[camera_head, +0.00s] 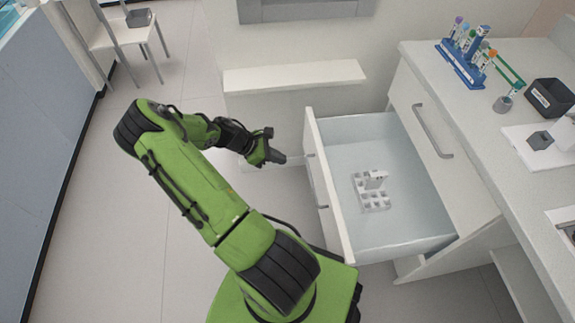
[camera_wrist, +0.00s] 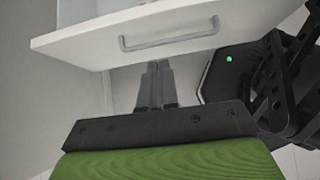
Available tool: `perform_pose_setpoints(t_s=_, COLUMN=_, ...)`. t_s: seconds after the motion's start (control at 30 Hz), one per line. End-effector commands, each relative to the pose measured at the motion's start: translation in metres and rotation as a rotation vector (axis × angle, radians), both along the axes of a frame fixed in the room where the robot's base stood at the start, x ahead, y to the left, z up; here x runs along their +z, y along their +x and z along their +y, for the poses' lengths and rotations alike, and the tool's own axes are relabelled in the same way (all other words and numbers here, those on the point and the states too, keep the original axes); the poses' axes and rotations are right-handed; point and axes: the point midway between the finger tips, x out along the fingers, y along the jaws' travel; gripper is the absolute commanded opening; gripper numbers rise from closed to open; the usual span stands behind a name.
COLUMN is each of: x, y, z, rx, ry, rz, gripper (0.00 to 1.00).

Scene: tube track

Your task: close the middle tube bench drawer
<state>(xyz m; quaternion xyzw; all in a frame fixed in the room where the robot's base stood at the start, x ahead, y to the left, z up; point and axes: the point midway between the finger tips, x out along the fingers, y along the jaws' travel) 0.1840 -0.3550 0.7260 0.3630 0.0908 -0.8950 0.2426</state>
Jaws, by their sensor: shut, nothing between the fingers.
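The middle drawer (camera_head: 348,225) of the white tube bench is pulled out, and its open inside shows in the head view. A small white rack (camera_head: 372,197) stands inside it. My gripper (camera_head: 281,160) is shut and empty, just left of the drawer front near its far end. In the wrist view, the shut fingers (camera_wrist: 156,70) point at the lower part of the drawer front (camera_wrist: 180,28), below its grey handle (camera_wrist: 170,36). I cannot tell whether the fingertips touch the front.
The bench top carries a blue tube rack (camera_head: 460,64), a black box (camera_head: 549,97) and a small grey cup (camera_head: 503,104). A closed drawer with a handle (camera_head: 432,131) is above the open one. A white ledge (camera_head: 295,76) is behind my gripper.

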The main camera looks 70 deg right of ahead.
Motion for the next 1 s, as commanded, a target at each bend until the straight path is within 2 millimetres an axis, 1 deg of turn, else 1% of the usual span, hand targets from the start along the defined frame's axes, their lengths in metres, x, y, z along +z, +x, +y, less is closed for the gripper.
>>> perform_pose_setpoints(t_s=0.03, x=-0.004, y=-0.005, z=-0.003, rx=0.007, ry=0.001, rz=0.019, gripper=0.00)
perform_pose_setpoints(t_s=0.17, x=-0.010, y=-0.011, z=-0.008, rx=0.011, ry=0.003, rz=0.030, gripper=0.00)
perform_pose_setpoints(t_s=0.23, x=-0.018, y=-0.018, z=-0.011, rx=0.010, ry=0.002, rz=0.029, gripper=0.00)
perform_pose_setpoints(t_s=0.63, x=-0.078, y=-0.073, z=-0.043, rx=0.008, ry=0.003, rz=0.027, gripper=0.00)
perform_pose_setpoints(t_s=0.7, x=-0.074, y=-0.084, z=-0.050, rx=0.007, ry=0.001, rz=0.025, gripper=0.00)
perform_pose_setpoints(t_s=0.8, x=-0.074, y=-0.095, z=-0.057, rx=0.009, ry=0.002, rz=0.023, gripper=0.00)
perform_pose_setpoints(t_s=0.9, x=-0.073, y=-0.102, z=-0.061, rx=0.009, ry=0.002, rz=0.024, gripper=0.00)
perform_pose_setpoints(t_s=1.0, x=-0.072, y=-0.103, z=-0.062, rx=0.010, ry=0.002, rz=0.024, gripper=0.00)
